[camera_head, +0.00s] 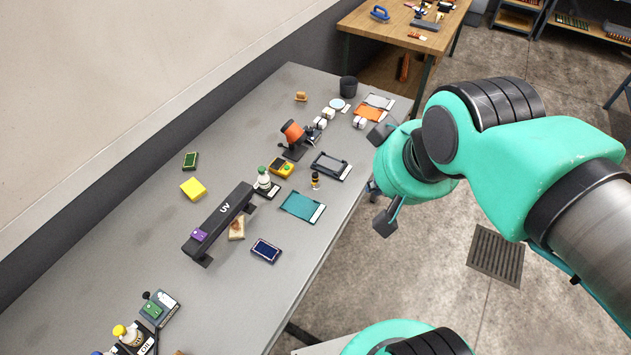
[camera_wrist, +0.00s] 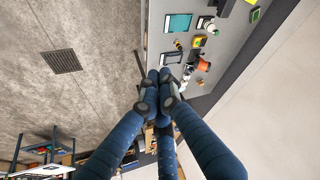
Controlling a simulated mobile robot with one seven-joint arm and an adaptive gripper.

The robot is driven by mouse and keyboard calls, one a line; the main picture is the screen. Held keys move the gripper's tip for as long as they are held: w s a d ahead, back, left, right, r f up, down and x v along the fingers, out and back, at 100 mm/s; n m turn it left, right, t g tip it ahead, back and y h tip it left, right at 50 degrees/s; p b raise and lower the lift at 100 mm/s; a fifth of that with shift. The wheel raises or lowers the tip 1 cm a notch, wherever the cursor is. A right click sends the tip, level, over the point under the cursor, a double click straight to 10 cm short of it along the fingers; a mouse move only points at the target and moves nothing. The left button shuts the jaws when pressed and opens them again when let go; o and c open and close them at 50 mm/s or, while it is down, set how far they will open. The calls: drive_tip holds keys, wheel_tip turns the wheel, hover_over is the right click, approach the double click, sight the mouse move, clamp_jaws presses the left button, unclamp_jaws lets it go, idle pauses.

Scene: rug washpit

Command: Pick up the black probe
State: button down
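I cannot single out the black probe with certainty. A thin dark piece (camera_head: 155,338) stands beside the bottle tray at the near left end of the grey bench in the head view, and it is too small to identify. My gripper (camera_head: 377,180) hangs off the bench's right edge in the head view, partly hidden by my wrist. In the wrist view my gripper's dark fingers (camera_wrist: 158,84) run toward the middle of the picture, with the bench beyond them. Nothing held shows between them, and their opening is unclear.
The grey bench (camera_head: 110,240) holds a black UV lamp (camera_head: 222,220), an orange-headed device (camera_head: 293,132), a teal board (camera_head: 302,206), a dark frame (camera_head: 330,166) and a black cup (camera_head: 348,87). A wall borders its left side. Open floor (camera_head: 350,290) lies to the right.

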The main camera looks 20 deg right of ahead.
drive_tip(key=c, duration=1.5)
unclamp_jaws()
drive_tip(key=shift+w, duration=0.1)
drive_tip(key=w+f+m+g+p, duration=0.1)
drive_tip(key=w+f+m, duration=0.3)
drive_tip(key=w+m, duration=0.55)
drive_tip(key=w+f+m+g+p, duration=0.1)
drive_tip(key=w+f+m, duration=0.35)
drive_tip(key=w, duration=0.85)
drive_tip(key=w+f+m, duration=0.4)
drive_tip(key=f+m, duration=0.1)
drive_tip(key=f, duration=0.1)
drive_tip(key=w+f+m+g+p, duration=0.1)
drive_tip(key=w+f+m, duration=0.4)
drive_tip(key=f, duration=0.1)
drive_tip(key=w+f+m+g+p, duration=0.1)
drive_tip(key=w+f+m, duration=0.3)
drive_tip(key=f+m, duration=0.1)
drive_tip(key=shift+w+a+f+y, duration=0.25)
drive_tip(key=shift+w+f+y, duration=0.15)
drive_tip(key=shift+f, duration=0.35)
